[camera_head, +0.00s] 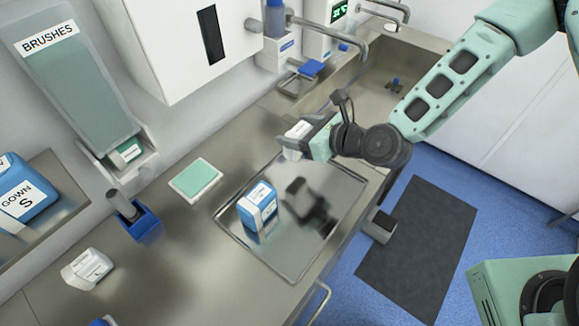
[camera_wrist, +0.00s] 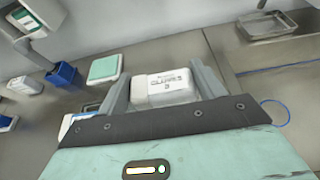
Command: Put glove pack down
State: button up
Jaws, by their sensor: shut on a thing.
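My gripper (camera_wrist: 165,88) is shut on a white glove pack (camera_wrist: 166,86), whose printed label faces the wrist camera. In the head view the glove pack (camera_head: 295,139) shows at the end of my gripper (camera_head: 303,140), held above the far end of a shiny metal tray (camera_head: 335,243). The tray lies on the steel counter, and a dark reflection of my arm shows in it. A blue and white pack (camera_head: 258,206) stands on the tray's left part.
A green and white sponge-like block (camera_head: 196,180), a blue holder (camera_head: 140,222) and a white pack (camera_head: 87,269) sit on the counter to the left. A sink (camera_head: 375,84) with taps lies behind. The tray's right part is clear.

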aim_at(298, 153)
notch_tip(298, 153, down, 7)
jog(key=shift+f+p, duration=0.15)
jog(key=shift+p, duration=0.7)
jog(key=shift+f, duration=0.15)
jog(key=o, duration=1)
jog(key=shift+c, duration=0.2)
